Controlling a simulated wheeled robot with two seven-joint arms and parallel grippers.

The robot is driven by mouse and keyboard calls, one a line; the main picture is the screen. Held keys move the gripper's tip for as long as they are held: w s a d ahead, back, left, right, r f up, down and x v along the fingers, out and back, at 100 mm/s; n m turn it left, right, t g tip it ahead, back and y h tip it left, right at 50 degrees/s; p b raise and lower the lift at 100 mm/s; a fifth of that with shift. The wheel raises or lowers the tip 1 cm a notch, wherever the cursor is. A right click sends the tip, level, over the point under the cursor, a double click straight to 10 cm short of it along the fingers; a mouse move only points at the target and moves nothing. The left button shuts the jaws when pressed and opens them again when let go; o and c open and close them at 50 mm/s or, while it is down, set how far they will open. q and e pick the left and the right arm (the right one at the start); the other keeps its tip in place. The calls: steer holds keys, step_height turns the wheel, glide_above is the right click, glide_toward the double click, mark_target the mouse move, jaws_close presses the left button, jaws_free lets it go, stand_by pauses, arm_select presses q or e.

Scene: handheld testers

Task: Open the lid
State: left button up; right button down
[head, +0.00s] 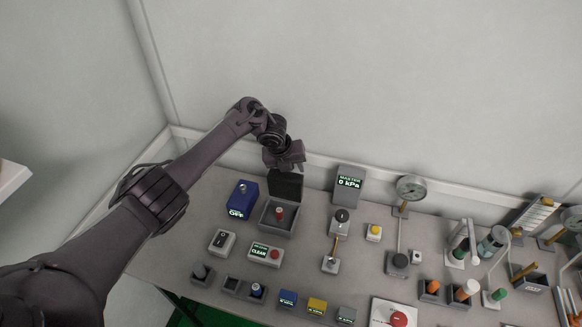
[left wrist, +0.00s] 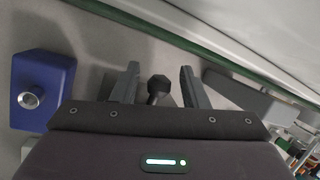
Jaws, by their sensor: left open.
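A grey box (head: 264,222) with a red-topped knob (head: 279,214) inside stands on the bench, left of centre in the head view. Its dark lid (head: 286,187) stands raised at the box's back edge, and the inside is open to view. My left gripper (head: 287,165) is just above and behind the top of the lid. In the left wrist view, my left gripper's (left wrist: 160,70) two fingers are apart, with a dark knob (left wrist: 157,87) between them. I cannot tell whether the fingers touch it. My right gripper does not show.
A blue box (head: 242,200) marked OFF stands just left of the lidded box; it also shows in the left wrist view (left wrist: 42,78). Small testers (head: 265,254) sit in front. The wall is close behind the bench.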

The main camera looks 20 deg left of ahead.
arm_select(q)
steer(key=v, duration=0.7)
steer(key=shift+s+r, duration=0.2)
steer(key=shift+r, duration=0.1)
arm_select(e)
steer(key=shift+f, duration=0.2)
